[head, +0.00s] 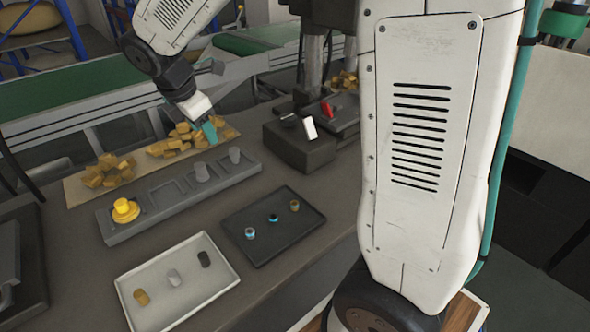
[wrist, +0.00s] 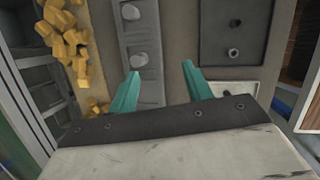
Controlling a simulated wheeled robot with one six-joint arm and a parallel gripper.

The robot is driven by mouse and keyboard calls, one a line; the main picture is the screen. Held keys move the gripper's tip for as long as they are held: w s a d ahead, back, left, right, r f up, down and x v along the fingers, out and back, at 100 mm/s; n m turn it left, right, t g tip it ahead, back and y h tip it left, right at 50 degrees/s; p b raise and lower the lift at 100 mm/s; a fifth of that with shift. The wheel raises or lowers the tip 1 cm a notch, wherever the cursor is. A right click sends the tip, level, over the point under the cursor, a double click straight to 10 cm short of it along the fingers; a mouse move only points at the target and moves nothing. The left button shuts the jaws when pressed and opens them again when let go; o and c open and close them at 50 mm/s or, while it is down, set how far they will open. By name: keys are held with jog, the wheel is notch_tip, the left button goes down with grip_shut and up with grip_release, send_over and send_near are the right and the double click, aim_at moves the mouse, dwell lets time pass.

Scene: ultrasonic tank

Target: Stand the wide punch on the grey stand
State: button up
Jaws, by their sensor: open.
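The long grey stand (head: 155,222) lies on the bench, with recesses along its top. A wide yellow stepped round piece (head: 125,210) stands upright at its near left end. I cannot tell which piece is the wide punch. My gripper (wrist: 160,68), with teal fingers, is open and empty above the bench beside the stand.
A black tray (head: 270,250) holds three small pieces. Yellow-brown chunks (head: 105,175) lie behind the stand. A dark block machine (head: 300,150) with a white and a red lever stands at the back right. Bare bench lies between stand and trays.

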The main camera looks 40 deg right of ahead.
jog(key=s+d+r+m+y, duration=0.1)
jog(key=s+m, duration=0.8)
jog(key=s, duration=0.6)
jog(key=s+d+r+m+y, duration=0.2)
jog(key=s+m, duration=0.8)
jog(key=s, duration=0.5)
jog(key=shift+d+r+g, duration=0.2)
jog(key=shift+r+g, duration=0.05)
jog(key=shift+g, duration=0.15)
